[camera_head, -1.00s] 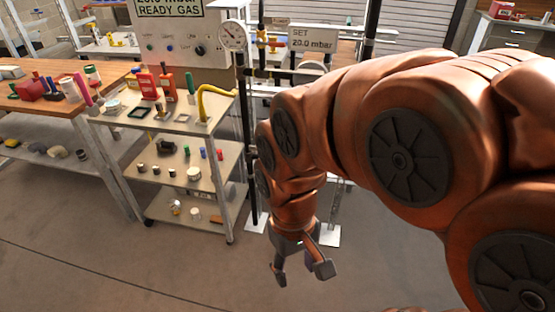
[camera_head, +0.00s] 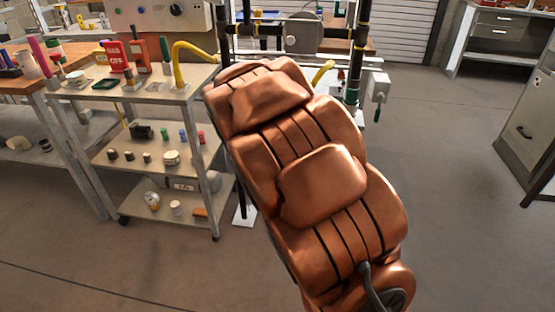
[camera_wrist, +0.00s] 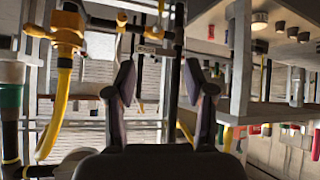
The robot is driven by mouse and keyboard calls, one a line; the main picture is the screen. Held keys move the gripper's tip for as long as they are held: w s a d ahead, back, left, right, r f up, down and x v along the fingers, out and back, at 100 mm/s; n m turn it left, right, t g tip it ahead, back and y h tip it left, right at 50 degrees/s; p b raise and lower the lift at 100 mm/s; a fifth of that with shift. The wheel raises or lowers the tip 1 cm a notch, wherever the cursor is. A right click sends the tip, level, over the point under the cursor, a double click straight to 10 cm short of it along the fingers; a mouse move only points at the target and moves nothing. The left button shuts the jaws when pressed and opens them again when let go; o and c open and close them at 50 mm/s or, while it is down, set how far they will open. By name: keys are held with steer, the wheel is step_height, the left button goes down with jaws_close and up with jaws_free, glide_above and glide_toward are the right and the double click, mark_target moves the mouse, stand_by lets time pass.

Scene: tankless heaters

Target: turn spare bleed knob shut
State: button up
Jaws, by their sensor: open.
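I cannot pick out the spare bleed knob with certainty in either view. The pipe stand (camera_head: 357,50) has black pipes with yellow bands and rises behind my arm in the head view. In the wrist view, which looks upside down, a yellow valve body (camera_wrist: 68,30) with a yellow hose is at upper left, and brass fittings lie along a pipe to its right. My gripper (camera_wrist: 160,75) is open and empty there, its two dark fingers apart in front of upright pipes. My arm hides the gripper and the lower stand in the head view.
A shelved cart (camera_head: 150,92) with tools, small cans and a yellow hose (camera_head: 197,52) stands left of my arm. A wooden workbench (camera_head: 20,85) is farther left. A grey cabinet (camera_head: 530,130) stands at the right. The floor (camera_head: 450,220) between is clear.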

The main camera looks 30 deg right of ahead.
steer(key=w+d+f+m+t+h+b, duration=0.15)
steer(key=w+d+f+h+b, duration=0.25)
steer(key=w+d+f+b, duration=0.4)
steer(key=w+d+f+n+t+h+b, duration=0.1)
steer(key=w+d+f+t+h+b, duration=0.25)
steer(key=d+f+b, duration=0.45)
steer(key=shift+m, duration=0.25)
steer(key=shift+w+d+f, duration=0.25)
steer(key=shift+w+d, duration=0.3)
steer(key=shift+w, duration=0.4)
steer(key=shift+w+d+f, duration=0.3)
steer(key=shift+w+d, duration=0.2)
steer(key=shift+w, duration=0.45)
steer(key=shift+w+d+f, duration=0.25)
steer(key=shift+w+d, duration=0.3)
steer(key=shift+w, duration=0.4)
steer(key=shift+c, duration=0.4)
jaws_close()
steer(key=shift+d, duration=0.15)
